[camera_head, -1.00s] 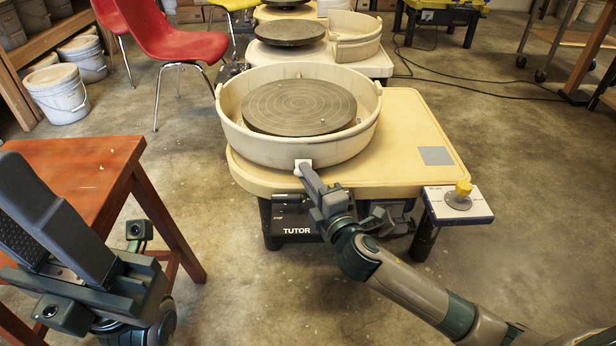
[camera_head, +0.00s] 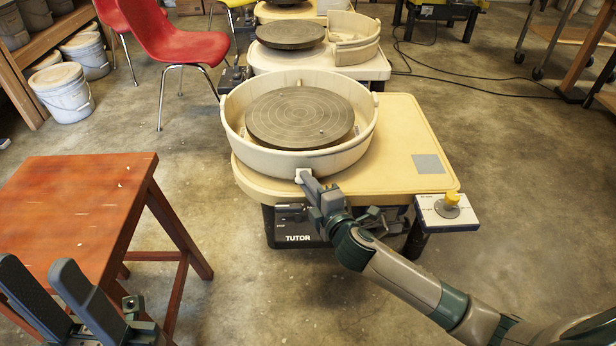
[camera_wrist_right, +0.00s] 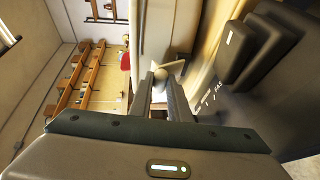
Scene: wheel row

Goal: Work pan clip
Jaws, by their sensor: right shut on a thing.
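The cream splash pan (camera_head: 240,135) stands around the dark round wheel head (camera_head: 298,118) on the nearest pottery wheel. A small white clip (camera_head: 301,175) sits at the front of the pan's outer wall. My right gripper (camera_head: 307,181) reaches it from the front and is shut on it. In the right wrist view the clip (camera_wrist_right: 172,67) shows at the fingertips of my right gripper (camera_wrist_right: 160,80), partly hidden by them. My left gripper (camera_head: 38,268) is at the lower left, near the red stool, with its fingers apart and nothing between them.
The cream wheel table (camera_head: 400,140) carries a grey square patch and a control box with a yellow knob (camera_head: 452,198). A red wooden stool (camera_head: 75,200) stands at left, a red chair (camera_head: 170,45) behind it. More wheels stand behind.

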